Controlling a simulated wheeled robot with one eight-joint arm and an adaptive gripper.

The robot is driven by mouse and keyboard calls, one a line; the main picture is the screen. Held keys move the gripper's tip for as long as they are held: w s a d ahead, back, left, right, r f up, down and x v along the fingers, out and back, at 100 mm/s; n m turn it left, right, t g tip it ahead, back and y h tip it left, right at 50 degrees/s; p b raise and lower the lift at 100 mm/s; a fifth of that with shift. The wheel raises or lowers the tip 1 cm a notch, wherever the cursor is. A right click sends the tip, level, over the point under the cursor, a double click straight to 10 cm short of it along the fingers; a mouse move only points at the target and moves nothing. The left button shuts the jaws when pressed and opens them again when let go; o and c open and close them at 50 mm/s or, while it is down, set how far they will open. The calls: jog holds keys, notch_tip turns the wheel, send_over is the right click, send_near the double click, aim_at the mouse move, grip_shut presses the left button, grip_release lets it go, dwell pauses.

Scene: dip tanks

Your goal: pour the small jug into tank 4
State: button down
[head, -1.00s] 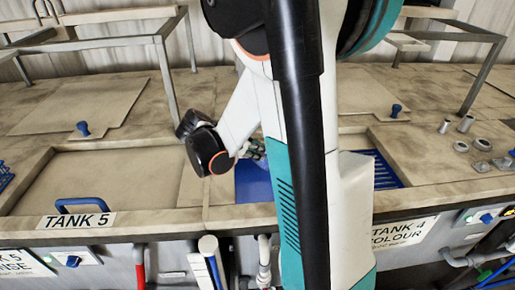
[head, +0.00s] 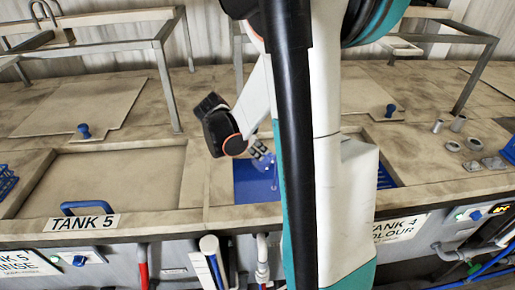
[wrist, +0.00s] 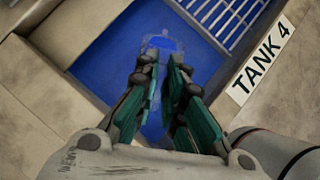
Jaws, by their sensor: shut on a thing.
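Tank 4 shows as an open tank with blue inside (head: 252,192), partly hidden behind my arm in the head view. In the wrist view its blue inside (wrist: 105,60) lies below my gripper, beside the TANK 4 label (wrist: 260,70). My gripper (wrist: 160,78) has teal-lined fingers and is shut on the small jug (wrist: 163,44). The jug is see-through and hard to make out against the blue; its tilt and contents cannot be told. In the head view my gripper (head: 262,155) is over the left part of tank 4.
Tank 5, lidded and with a blue handle (head: 88,207), is to the left. Metal frames (head: 165,85) stand behind. Small metal parts (head: 455,130) lie to the right.

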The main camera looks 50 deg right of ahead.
jog(key=shift+s+d+r+t+y+p, duration=0.1)
jog(key=shift+d+t+y+p, duration=0.05)
jog(key=shift+d+y+p, duration=0.55)
jog(key=shift+s+d+t+y+p, duration=0.15)
jog(key=shift+d+y+p, duration=0.25)
jog(key=shift+y+p, duration=0.45)
jog(key=shift+s+d+f+y, duration=0.1)
jog(key=shift+d+f+y, duration=0.1)
jog(key=shift+d+y, duration=0.75)
jog(key=shift+s+d+t+y+b, duration=0.1)
jog(key=shift+d+t+y+b, duration=0.35)
jog(key=shift+y, duration=0.75)
jog(key=shift+s+d+t+y+b, duration=0.15)
jog(key=shift+d+y+b, duration=0.6)
jog(key=shift+y, duration=0.25)
jog(key=shift+s+d+t+y+b, duration=0.1)
jog(key=shift+d+y+b, duration=0.6)
jog(key=shift+y, duration=0.3)
jog(key=shift+d+r, duration=0.1)
